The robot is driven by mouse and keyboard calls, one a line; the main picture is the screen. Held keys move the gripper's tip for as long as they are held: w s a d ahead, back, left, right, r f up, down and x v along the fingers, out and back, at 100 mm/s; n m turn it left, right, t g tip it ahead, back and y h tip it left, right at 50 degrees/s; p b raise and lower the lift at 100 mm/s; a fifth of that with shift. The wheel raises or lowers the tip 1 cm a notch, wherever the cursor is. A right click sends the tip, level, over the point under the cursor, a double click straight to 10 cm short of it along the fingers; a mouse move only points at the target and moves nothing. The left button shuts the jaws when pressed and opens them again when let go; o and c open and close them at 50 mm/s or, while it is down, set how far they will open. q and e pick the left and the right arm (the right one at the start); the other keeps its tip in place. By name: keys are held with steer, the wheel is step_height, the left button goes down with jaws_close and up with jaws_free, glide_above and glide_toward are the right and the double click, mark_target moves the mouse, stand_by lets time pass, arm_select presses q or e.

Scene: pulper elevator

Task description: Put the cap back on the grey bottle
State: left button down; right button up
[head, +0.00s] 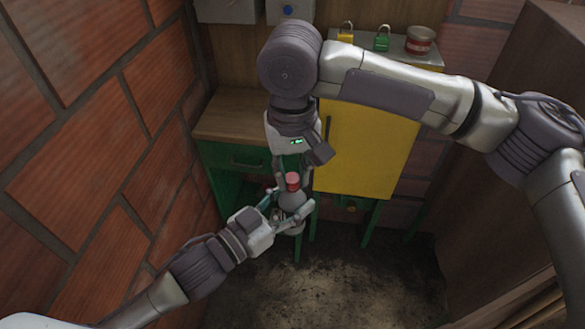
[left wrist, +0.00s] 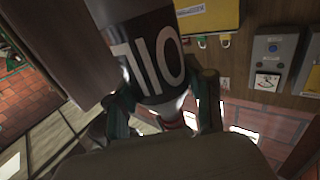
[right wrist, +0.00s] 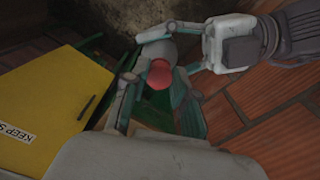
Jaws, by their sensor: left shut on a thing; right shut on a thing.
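The grey bottle (head: 292,201) stands roughly upright in my left gripper (head: 283,217), whose fingers are shut around its body. In the left wrist view, the bottle (left wrist: 150,60) looks upside down, with a dark label and large white letters. The red cap (head: 292,182) is at the top of the bottle, lined up with its neck. It also shows in the right wrist view (right wrist: 160,75), covering the bottle mouth. My right gripper (head: 292,176) reaches down from above, its fingers shut on the cap. I cannot tell whether the cap is seated or just touching.
A yellow cabinet (head: 366,148) stands right of the grippers. Two padlocks (head: 382,39) and a red tin (head: 420,40) are on top. A green bench with a wooden top (head: 232,115) is behind. A brick wall (head: 75,130) is close on the left. The floor in front is clear.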

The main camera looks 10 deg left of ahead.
steer(key=m, duration=0.5)
steer(key=shift+a, duration=0.1)
steer(key=m, duration=0.4)
steer(key=shift+f, duration=0.1)
steer(key=m, duration=0.5)
steer(key=shift+a, duration=0.15)
steer(key=m, duration=0.5)
steer(key=shift+w+m, duration=0.1)
steer(key=shift+m, duration=0.2)
steer(key=o, duration=0.7)
